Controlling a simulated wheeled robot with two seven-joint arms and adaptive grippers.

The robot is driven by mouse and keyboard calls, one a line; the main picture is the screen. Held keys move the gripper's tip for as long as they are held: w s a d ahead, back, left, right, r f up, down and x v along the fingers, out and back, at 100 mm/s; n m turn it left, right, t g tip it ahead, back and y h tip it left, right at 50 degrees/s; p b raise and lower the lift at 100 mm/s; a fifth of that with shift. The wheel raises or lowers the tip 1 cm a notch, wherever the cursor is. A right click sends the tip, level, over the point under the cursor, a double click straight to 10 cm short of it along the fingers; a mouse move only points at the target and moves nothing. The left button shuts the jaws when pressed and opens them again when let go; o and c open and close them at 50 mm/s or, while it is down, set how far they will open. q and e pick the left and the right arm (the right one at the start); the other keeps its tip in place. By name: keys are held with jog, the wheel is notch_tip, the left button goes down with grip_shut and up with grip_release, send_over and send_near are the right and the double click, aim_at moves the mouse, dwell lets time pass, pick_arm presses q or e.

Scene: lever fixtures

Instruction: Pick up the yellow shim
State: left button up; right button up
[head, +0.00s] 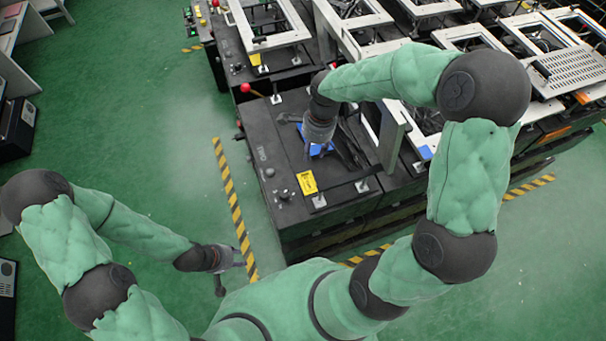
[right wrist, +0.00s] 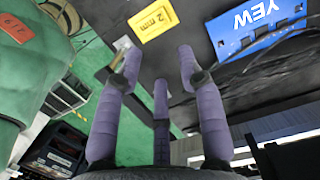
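In the head view the yellow shim (head: 307,182) lies near the front left corner of the fixture. My right gripper (right wrist: 158,75) has its purple fingers spread and empty, with the shim beyond the fingertips and apart from them. In the head view my right gripper (head: 319,138) is over the fixture, behind the shim, its fingers partly hidden by the wrist. My left gripper (head: 233,262) is open and empty, low at the left of the fixture.
A blue piece (right wrist: 258,30) with white lettering lies to the right of the shim in the right wrist view. White frames (head: 268,22) fill the back.

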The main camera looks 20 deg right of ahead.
jog(key=f, duration=0.1)
jog(key=b, duration=0.4)
send_over(305, 176)
jog(key=d, duration=0.1)
jog(key=f, duration=0.7)
jog(key=shift+s+d+f, duration=0.2)
jog(key=shift+w+a+f+b, duration=0.15)
jog(key=shift+f+b, duration=0.25)
jog(key=shift+f, duration=0.45)
jog(key=shift+a+f+b, duration=0.2)
jog(key=shift+f+b, duration=0.15)
jog(key=shift+f, duration=0.55)
jog(key=shift+w+a+f+b, duration=0.15)
jog(key=shift+f+b, duration=0.25)
jog(key=shift+f, duration=0.45)
jog(key=shift+s, duration=0.1)
jog(key=shift+c, duration=0.3)
grip_shut()
